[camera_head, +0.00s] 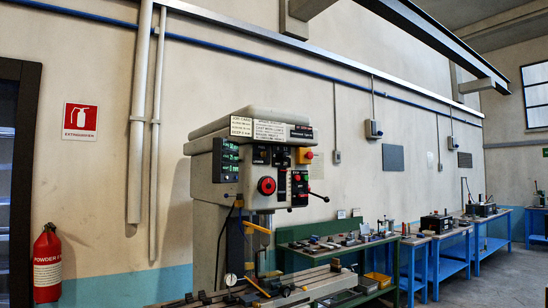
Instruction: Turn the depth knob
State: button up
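A beige machine (222,165) with a column and an overhanging head stands in the middle of the camera_head view. A round red knob with a dark centre (266,186) sits on the front of its head. A smaller red button (298,178) and a red-tipped lever (320,197) are to the right. An orange-red button on a yellow box (306,155) is above them. The labels are too small for me to tell which control is the depth knob. My gripper is not in view.
A long worktable (300,284) with clamps and parts lies below the head. A green bench (315,255) and blue benches (450,250) with tools line the wall to the right. A red extinguisher (47,264) hangs at the left. Bare floor (500,275) shows at the lower right.

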aim_at(284, 156)
jog(key=z, duration=0.1)
jog(key=i, duration=1.1)
jog(key=z, duration=0.15)
